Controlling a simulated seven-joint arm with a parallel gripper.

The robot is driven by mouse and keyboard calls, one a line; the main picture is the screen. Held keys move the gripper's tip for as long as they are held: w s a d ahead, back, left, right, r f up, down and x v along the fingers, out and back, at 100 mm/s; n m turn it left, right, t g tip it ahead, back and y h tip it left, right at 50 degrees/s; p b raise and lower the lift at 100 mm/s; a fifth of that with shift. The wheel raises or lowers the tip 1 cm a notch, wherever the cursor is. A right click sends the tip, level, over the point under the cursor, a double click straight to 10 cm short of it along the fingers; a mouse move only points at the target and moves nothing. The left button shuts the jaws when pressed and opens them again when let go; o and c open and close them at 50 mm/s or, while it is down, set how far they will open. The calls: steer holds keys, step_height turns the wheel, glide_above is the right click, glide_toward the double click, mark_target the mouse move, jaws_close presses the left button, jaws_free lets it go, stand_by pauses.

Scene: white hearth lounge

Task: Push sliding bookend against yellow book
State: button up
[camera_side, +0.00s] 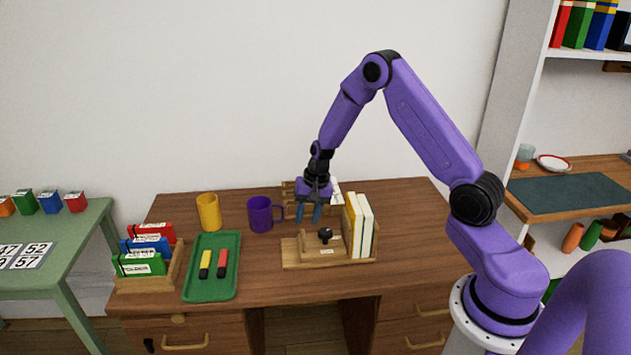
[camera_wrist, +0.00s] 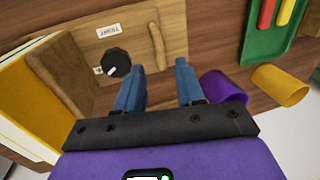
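A wooden book rack (camera_side: 290,262) stands on the desk. Its upright wooden bookend panel (camera_wrist: 62,75) stands beside the yellow book (camera_side: 353,228), on the book's left in the side view. The yellow book also shows in the wrist view (camera_wrist: 25,95). My gripper (camera_side: 309,219) is open and empty, pointing down behind the knob. Its blue fingers show apart in the wrist view (camera_wrist: 160,66).
White books (camera_side: 365,225) stand right of the yellow book. A purple mug (camera_side: 260,215) is left of my gripper, with a yellow cup (camera_side: 208,212) farther left. A green tray (camera_side: 211,290) holds yellow and red markers. A file rack (camera_side: 150,283) stands at the desk's left.

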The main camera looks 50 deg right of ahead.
step_height(320, 180, up, 12)
steer(key=s+d, duration=0.1)
steer(key=shift+s+d+r, duration=0.15)
steer(key=shift+s+d, duration=0.25)
steer(key=s+a+r+n+g, duration=0.1)
steer(key=s+a+r+n, duration=0.1)
steer(key=s+a+n, duration=0.5)
steer(key=s+a+r+n, duration=0.3)
steer(key=s+a, duration=0.3)
steer(key=a, duration=0.3)
steer(key=s+a+r+n+h, duration=0.1)
steer(key=s+n, duration=1)
steer(key=s, duration=0.8)
steer(key=shift+s+a+n, duration=0.15)
steer(key=shift+s+n, duration=0.05)
steer(key=shift+n, duration=0.1)
